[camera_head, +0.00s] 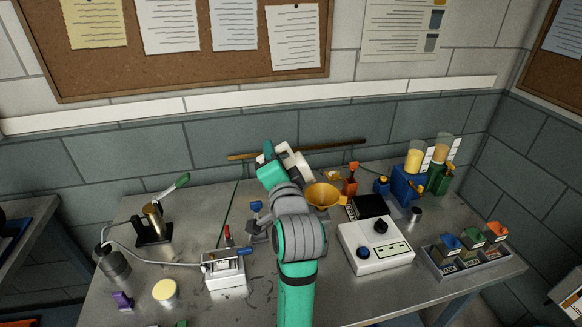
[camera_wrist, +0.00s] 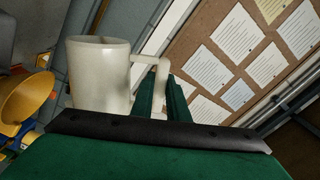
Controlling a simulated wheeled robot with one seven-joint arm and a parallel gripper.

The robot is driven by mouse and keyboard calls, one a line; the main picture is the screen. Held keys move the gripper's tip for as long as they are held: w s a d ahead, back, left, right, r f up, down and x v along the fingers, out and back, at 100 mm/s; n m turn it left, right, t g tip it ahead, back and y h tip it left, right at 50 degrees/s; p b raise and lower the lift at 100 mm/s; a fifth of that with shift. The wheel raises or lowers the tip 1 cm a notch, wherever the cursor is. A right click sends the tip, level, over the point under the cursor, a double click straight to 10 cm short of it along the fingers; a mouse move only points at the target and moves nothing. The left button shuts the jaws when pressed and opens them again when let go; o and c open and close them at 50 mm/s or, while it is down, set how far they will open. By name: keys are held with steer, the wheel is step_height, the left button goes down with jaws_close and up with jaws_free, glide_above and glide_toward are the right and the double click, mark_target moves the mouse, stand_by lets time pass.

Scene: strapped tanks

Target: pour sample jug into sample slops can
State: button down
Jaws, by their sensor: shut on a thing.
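The sample jug (camera_wrist: 98,75) is a pale off-white jug with a side handle. In the wrist view, the green fingers of my gripper (camera_wrist: 167,98) are shut on its handle. In the head view, my gripper (camera_head: 283,152) holds the jug (camera_head: 298,165) above the back of the bench, partly hidden by my arm. The jug looks tilted; its contents are hidden. A yellow funnel-shaped mouth (camera_head: 322,196) sits right of the jug and lower, and it also shows at the left in the wrist view (camera_wrist: 24,102). I cannot tell for sure whether it belongs to the sample slops can.
An orange bottle (camera_head: 350,182) and a white instrument box (camera_head: 377,245) stand right of the funnel. A white device (camera_head: 224,270) stands left of my arm. The wall is close behind.

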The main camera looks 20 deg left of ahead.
steer(key=a+f+n, duration=0.1)
steer(key=s+f+n, duration=0.1)
steer(key=f+n, duration=0.1)
steer(key=a+f+n, duration=0.1)
steer(key=shift+s+a+f, duration=0.3)
steer(key=shift+s+f, duration=0.1)
steer(key=f+n, duration=0.5)
steer(key=shift+s+a, duration=0.2)
steer(key=shift+a, duration=0.15)
steer(key=shift+n, duration=0.3)
steer(key=f+n, duration=0.3)
steer(key=shift+w+d, duration=0.25)
steer(key=shift+d, duration=0.15)
